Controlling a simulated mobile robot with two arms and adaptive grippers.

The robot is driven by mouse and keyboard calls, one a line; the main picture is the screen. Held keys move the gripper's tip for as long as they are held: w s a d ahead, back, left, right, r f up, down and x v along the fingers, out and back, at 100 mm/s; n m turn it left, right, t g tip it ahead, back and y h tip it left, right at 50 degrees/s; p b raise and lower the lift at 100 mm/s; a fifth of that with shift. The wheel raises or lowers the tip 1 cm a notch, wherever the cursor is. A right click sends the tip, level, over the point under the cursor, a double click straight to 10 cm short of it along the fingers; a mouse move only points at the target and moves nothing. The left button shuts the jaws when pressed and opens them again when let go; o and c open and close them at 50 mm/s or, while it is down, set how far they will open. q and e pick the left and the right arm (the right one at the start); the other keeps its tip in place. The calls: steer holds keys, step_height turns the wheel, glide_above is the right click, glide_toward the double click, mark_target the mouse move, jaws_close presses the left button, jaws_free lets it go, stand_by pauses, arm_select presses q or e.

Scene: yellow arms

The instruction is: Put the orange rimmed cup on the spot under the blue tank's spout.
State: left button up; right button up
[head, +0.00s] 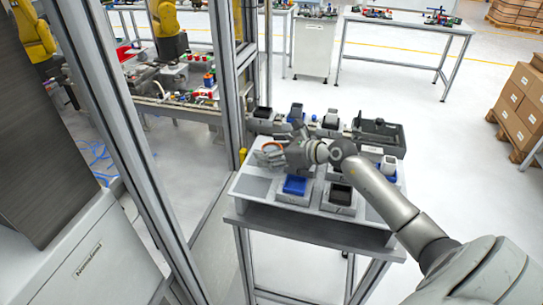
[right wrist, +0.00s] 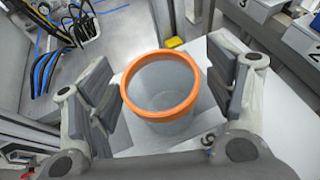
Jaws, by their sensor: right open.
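The orange rimmed cup (right wrist: 162,88) stands upright on the light table top in the right wrist view, its grey inside visible. In the head view its orange rim (head: 271,146) shows at the table's left side, partly hidden by my right gripper. My right gripper (head: 274,156) is open. In the right wrist view its fingers (right wrist: 168,92) are on either side of the cup, with a gap visible at the left finger. A blue container (head: 295,185) sits at the table's front; a small bluish one (head: 297,112) stands in the back row. I cannot make out a spout.
A black container (head: 341,193) is right of the front blue one. A dark tray (head: 378,135) is at the back right, with a small white container (head: 388,164) in front of it. A metal frame post (head: 225,80) rises beside the table's left edge.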

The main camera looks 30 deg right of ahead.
steer(key=shift+w, duration=0.1)
steer(key=c, duration=1.1)
steer(key=shift+c, duration=0.3)
steer(key=shift+r, duration=0.1)
